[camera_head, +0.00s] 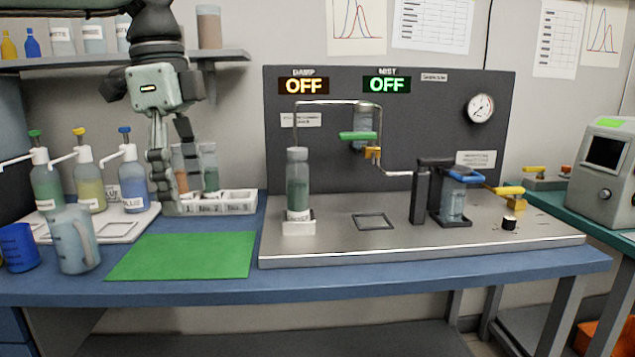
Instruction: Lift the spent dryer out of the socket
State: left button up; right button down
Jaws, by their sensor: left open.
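The dryer (297,185) is a clear upright cylinder with dark green filling and a pale cap. It stands in a small white socket (299,228) on the left part of the apparatus base. My left gripper (178,178) points down over the left end of the white rack (240,208), well to the left of the dryer. Its fingers are apart, and they partly hide a cylinder in the rack. Another cylinder with grey-green filling (210,172) stands in the rack just to the right of the fingers. My right gripper is not in view.
A thin metal pipe (325,102) rises beside the dryer and runs over it. Pump bottles (132,185), a clear jug (75,243) and a blue cup (18,247) stand at the left. The green mat (185,256) is bare. Both signs on the dark panel (440,120) read OFF.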

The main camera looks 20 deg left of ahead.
aim_at(296, 171)
jog(key=i, duration=1.2)
